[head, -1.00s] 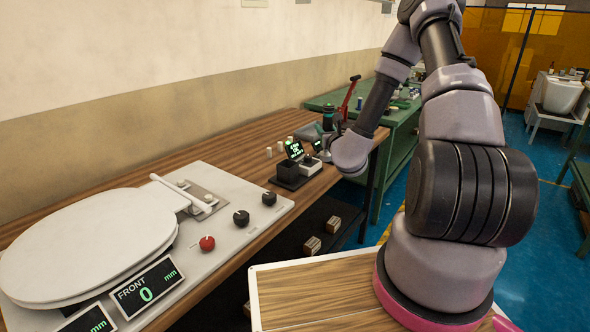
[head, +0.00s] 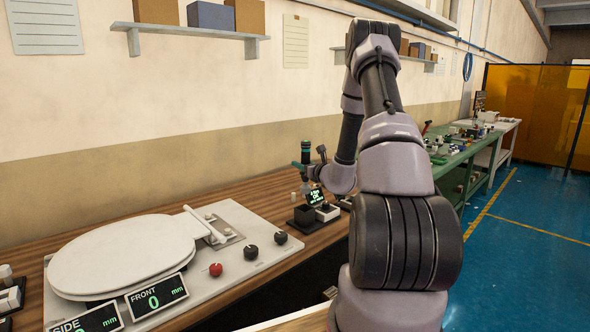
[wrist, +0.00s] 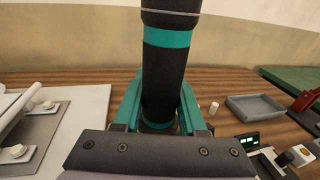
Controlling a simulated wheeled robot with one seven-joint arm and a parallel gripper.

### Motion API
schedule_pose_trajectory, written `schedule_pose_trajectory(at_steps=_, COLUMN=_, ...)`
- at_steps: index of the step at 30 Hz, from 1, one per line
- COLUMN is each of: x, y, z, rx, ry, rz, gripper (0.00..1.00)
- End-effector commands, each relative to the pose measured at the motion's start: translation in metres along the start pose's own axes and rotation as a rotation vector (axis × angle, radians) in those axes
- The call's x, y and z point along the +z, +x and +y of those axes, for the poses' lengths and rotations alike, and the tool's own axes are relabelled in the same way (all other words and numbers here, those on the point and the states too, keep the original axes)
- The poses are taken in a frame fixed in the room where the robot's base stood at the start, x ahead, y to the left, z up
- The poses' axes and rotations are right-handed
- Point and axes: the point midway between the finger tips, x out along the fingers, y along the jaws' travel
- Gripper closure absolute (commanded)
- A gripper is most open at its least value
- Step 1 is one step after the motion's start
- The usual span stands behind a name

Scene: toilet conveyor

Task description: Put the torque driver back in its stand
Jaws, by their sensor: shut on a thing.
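The torque driver (head: 305,152) is a dark cylinder with teal bands. My gripper (head: 306,178) is shut on it and holds it roughly upright, above the back part of the wooden bench. In the wrist view the driver (wrist: 167,75) rises between the teal fingers of my gripper (wrist: 160,112); its lower end is hidden behind the gripper body. A small black block (head: 304,215) with a lit green display (head: 316,196) stands on the bench below and beside the driver. I cannot tell surely whether this block is the stand.
A white plate with a toilet seat (head: 125,255), knobs and displays lies to the left. A grey tray (wrist: 255,107) and a small pale peg (wrist: 213,108) are on the bench. A white-topped unit (head: 327,212) sits beside the block. Bare wood (head: 255,190) shows behind them.

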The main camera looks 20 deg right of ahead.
Motion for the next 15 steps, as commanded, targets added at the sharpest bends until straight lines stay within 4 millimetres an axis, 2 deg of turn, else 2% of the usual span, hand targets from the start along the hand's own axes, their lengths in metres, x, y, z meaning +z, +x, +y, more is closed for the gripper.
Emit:
schedule_pose_trajectory(at_steps=11, x=0.0012, y=0.0006, z=0.0009, rx=0.0, ry=-0.001, rz=-0.002, gripper=1.0)
schedule_pose_trajectory(at_steps=15, x=-0.007, y=0.0008, z=0.0002, rx=-0.001, ry=0.0, rz=-0.001, gripper=1.0)
